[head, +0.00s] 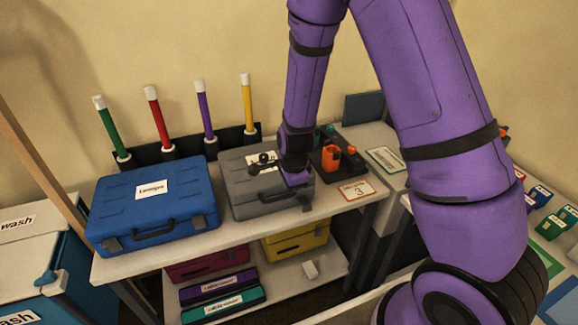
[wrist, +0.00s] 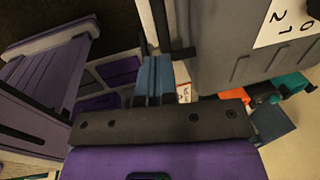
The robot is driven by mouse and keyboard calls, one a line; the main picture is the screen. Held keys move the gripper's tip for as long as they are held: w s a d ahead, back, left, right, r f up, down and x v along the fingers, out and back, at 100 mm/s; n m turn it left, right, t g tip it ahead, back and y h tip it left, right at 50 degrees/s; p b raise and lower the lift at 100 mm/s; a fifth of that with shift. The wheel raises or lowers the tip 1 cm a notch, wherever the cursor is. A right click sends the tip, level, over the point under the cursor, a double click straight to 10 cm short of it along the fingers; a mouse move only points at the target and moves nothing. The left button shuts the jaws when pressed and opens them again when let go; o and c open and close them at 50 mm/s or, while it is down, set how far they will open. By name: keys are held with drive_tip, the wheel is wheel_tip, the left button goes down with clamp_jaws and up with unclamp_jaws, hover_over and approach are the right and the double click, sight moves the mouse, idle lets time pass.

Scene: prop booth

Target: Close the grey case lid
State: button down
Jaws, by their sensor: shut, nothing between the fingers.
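The grey case (head: 238,182) stands on the upper shelf, right of a blue case. Its lid looks down flat on the base, with a white label on top and a handle and latches at the front. My gripper (head: 295,178) is over the lid's right part, pointing down; its fingertips are hidden in the head view. In the wrist view, my gripper's blue-grey fingers (wrist: 154,78) are together and empty. The grey case surface (wrist: 215,50) with part of its label is beside them; whether they touch cannot be told.
The blue case (head: 155,205) is close on the left. Coloured markers (head: 158,118) stand in holders behind. A black tray (head: 337,158) with an orange cup (head: 331,157) and a number card (head: 357,190) are on the right. More cases, including a yellow one (head: 297,243), are below.

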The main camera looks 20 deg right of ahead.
drive_tip(key=shift+s+f, duration=0.2)
drive_tip(key=shift+f, duration=0.8)
drive_tip(key=shift+s+f, duration=0.15)
drive_tip(key=shift+f, duration=0.85)
drive_tip(key=shift+r, duration=0.15)
